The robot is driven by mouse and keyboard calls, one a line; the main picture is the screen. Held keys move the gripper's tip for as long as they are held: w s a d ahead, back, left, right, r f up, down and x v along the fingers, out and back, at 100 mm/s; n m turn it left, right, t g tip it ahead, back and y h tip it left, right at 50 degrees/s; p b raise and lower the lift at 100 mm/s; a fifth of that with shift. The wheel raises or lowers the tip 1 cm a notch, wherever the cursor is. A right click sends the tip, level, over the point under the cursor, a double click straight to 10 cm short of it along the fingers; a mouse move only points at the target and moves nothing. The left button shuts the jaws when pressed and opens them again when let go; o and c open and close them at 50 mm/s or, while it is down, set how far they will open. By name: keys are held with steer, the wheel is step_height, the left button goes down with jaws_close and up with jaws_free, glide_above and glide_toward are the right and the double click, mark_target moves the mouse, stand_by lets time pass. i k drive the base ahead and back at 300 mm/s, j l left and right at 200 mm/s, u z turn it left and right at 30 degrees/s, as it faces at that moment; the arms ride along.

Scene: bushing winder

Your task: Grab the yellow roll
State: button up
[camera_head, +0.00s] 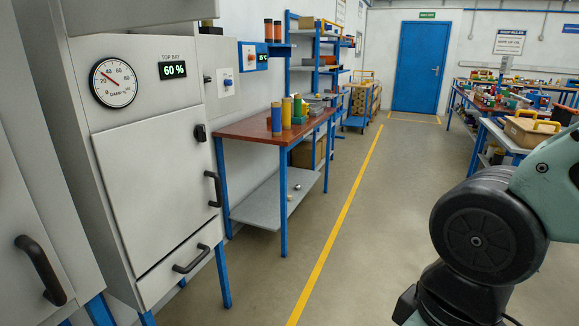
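A yellow roll (286,112) stands upright on the red-brown top of a blue-legged workbench (247,131) along the left wall. A blue roll (276,119) stands just in front of it and to its left. Green and yellow pieces (298,110) stand just to its right. My arm fills the right edge of the view. My gripper is out of view, so its state and its place relative to the roll do not show.
Grey cabinets (150,140) with handles stand at the left. Blue shelving (288,55) and a blue cart (355,122) stand beyond the bench. A yellow line (335,232) runs along the clear floor. Cluttered benches (497,125) stand at the right, and a blue door (420,67) is at the back.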

mark_target(286, 103)
steer(key=i, duration=1.05)
steer(key=i+l+u, duration=0.1)
steer(key=i, duration=1)
steer(key=i+l+u, duration=0.1)
steer(key=i+u, duration=0.2)
steer(key=i, duration=0.15)
steer(key=i+l+u, duration=0.25)
steer(key=i, duration=0.15)
steer(key=i+l+u, duration=0.3)
steer(key=i, duration=0.6)
